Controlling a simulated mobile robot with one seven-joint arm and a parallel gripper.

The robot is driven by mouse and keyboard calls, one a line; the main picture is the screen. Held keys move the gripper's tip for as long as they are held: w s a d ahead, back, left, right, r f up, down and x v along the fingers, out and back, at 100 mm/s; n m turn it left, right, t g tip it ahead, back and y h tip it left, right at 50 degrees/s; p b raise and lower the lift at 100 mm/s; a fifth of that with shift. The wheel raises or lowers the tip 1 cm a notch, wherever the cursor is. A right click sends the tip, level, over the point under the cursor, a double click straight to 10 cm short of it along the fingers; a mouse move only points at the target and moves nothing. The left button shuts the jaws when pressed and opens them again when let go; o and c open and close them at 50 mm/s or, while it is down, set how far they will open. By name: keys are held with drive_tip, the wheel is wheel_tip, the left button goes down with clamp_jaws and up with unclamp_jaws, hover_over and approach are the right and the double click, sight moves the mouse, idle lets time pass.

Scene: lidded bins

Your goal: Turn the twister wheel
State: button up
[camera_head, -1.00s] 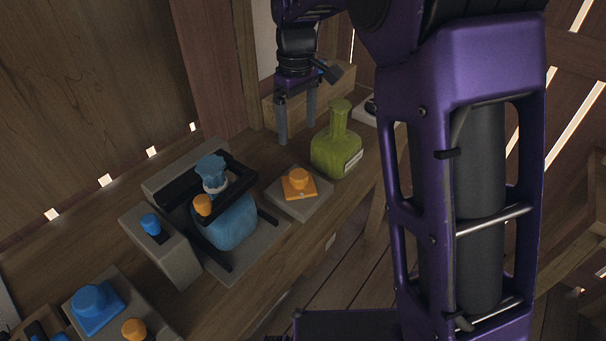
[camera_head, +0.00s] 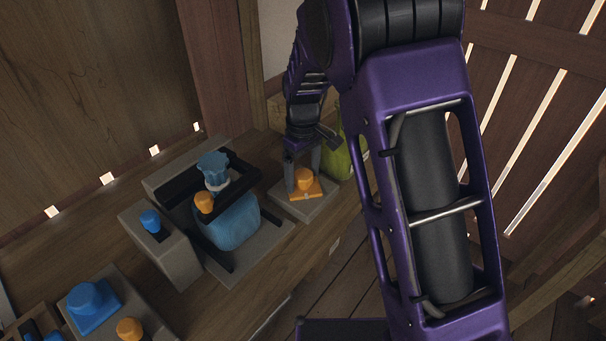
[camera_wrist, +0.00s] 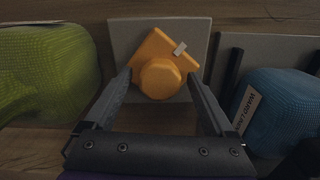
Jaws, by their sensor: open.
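An orange wheel-like knob (camera_head: 304,178) stands on an orange square plate on a grey block (camera_head: 318,207); it looks like the twister wheel. In the wrist view the knob (camera_wrist: 160,78) is eight-sided, and its plate is turned like a diamond with a small pale tab at its upper right. My gripper (camera_head: 303,182) points down over the knob. Its open fingers (camera_wrist: 159,82) stand to the left and right of the knob, with a gap on each side in the wrist view. I cannot tell how far down the fingers reach.
A green bottle (camera_head: 342,155) stands close behind my gripper, partly hidden. A blue container (camera_head: 238,222) in a black frame stands to the left. Further left are a block with a blue button (camera_head: 150,220) and a blue knob (camera_head: 88,298). The bench's front edge is near.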

drive_tip(key=c, duration=1.4)
drive_tip(key=shift+o, duration=0.2)
drive_tip(key=shift+r+m, duration=0.1)
drive_tip(key=shift+m, duration=0.2)
drive_tip(key=m+p, duration=0.2)
drive_tip(key=m, duration=0.1)
drive_tip(key=shift+m, duration=0.3)
drive_tip(key=m+p, duration=0.1)
drive_tip(key=m, duration=0.3)
drive_tip(key=shift+m+p, duration=0.3)
drive_tip(key=shift+p, duration=0.1)
drive_tip(key=m+p, duration=0.1)
drive_tip(key=m, duration=0.3)
drive_tip(key=shift+m+p, duration=0.85)
drive_tip(key=shift+m, duration=1.15)
